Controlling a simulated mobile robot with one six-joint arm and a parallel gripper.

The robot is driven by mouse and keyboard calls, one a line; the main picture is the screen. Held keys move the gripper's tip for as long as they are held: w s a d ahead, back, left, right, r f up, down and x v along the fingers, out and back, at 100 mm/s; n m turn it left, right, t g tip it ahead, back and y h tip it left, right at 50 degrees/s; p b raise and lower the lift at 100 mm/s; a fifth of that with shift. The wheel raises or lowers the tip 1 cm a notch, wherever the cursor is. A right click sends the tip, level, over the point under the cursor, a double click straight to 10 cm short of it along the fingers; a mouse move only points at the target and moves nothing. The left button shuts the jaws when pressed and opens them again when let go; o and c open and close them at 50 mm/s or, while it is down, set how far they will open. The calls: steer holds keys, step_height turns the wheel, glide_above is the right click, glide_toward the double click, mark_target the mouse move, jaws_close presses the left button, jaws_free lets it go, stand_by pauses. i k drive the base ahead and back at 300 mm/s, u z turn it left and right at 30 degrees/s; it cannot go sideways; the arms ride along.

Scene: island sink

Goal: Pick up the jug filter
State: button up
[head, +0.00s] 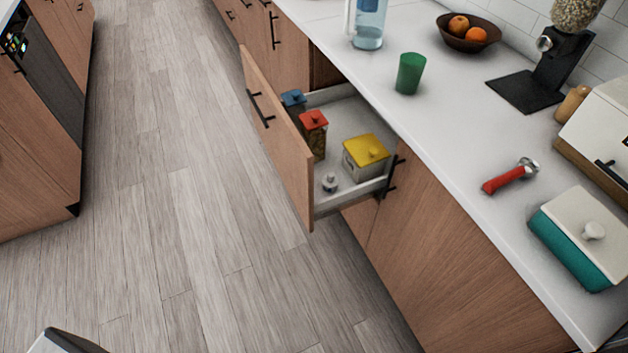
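A small white and grey piece (329,182), which looks like the jug filter, stands on the floor of the open drawer (326,205), near its front right corner. It is beside a yellow-lidded container (365,157) and a red-lidded jar (314,134), apart from both. My gripper is not in view; only a pale and dark part of my own body shows at the bottom left.
A blue-lidded jar (293,102) stands deeper left in the drawer. The white counter (440,140) holds a green cup (410,73), a fruit bowl (468,32), a grinder (560,65), a red-handled tool (510,175) and a teal box (580,240). The wooden floor (180,200) is clear.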

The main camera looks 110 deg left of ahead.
mark_target(331, 182)
steer(key=z, duration=0.55)
steer(key=k, duration=0.15)
steer(key=u, duration=2.4)
steer(key=k, duration=0.2)
steer(key=u, duration=1.75)
steer(key=k, duration=0.65)
steer(key=z, duration=0.25)
steer(key=i, duration=0.55)
steer(key=z, duration=0.1)
